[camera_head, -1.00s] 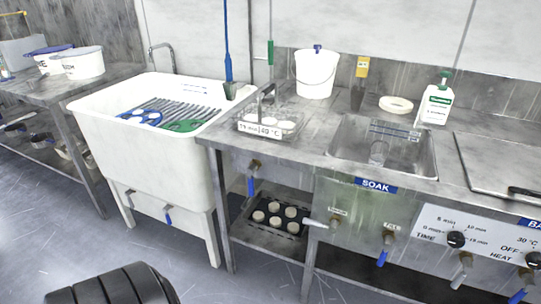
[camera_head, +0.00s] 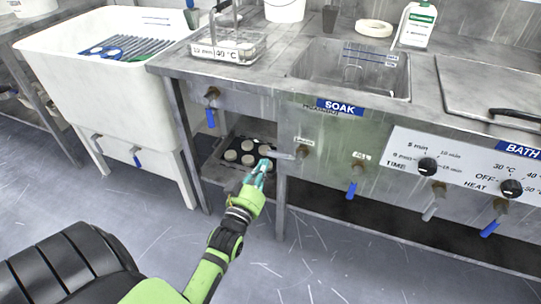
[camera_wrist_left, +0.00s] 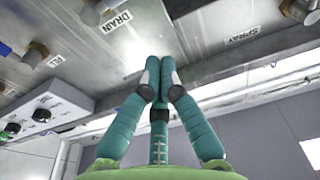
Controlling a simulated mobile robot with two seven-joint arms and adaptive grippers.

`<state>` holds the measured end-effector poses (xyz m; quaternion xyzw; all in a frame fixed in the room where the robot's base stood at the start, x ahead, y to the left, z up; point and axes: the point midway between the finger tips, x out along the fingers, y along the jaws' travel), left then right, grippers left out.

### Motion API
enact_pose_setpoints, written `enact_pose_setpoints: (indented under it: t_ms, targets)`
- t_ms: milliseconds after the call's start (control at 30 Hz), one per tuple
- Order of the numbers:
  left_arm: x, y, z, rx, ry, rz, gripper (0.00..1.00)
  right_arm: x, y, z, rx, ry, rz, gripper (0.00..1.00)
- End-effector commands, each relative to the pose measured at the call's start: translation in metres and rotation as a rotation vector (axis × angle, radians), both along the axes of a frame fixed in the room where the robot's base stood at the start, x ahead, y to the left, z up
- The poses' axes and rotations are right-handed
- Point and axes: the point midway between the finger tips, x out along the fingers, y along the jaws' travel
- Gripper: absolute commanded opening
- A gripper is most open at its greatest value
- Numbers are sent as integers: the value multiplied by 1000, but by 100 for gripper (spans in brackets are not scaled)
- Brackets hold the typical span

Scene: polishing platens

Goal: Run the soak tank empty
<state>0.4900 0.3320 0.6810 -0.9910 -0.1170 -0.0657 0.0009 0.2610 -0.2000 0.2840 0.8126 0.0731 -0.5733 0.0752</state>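The soak tank (camera_head: 350,72) is a steel basin in the bench, with a SOAK label (camera_head: 340,106) on its front. Two valves are below it: the drain valve (camera_head: 303,152), its pale lever pointing left, and the fill valve (camera_head: 357,174), its blue lever hanging down. My left gripper (camera_head: 265,163) is just left of the drain lever's end; I cannot tell whether they touch. In the left wrist view its teal fingers (camera_wrist_left: 160,66) are together, with nothing visible between them, below the DRAIN label (camera_wrist_left: 115,22). My right gripper is out of view.
A spray valve (camera_head: 211,108) with a blue lever is to the left. A dark tray (camera_head: 262,147) of pale discs lies on the lower shelf behind the gripper. TIME (camera_head: 427,166) and HEAT (camera_head: 511,188) knobs are to the right. A white sink (camera_head: 90,85) stands at left.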

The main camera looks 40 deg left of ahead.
Motion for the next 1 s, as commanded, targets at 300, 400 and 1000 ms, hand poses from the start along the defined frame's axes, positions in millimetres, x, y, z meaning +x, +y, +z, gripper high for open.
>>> enact_pose_setpoints:
  t_ms: [300, 400, 1000]
  targets:
    - [37, 10, 10, -3, -15, 2, 0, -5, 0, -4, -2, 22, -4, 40]
    - [59, 15, 13, -2, -15, 3, 0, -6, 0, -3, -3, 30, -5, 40]
    - [88, 21, -22, -2, -9, 2, 0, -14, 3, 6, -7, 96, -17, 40]
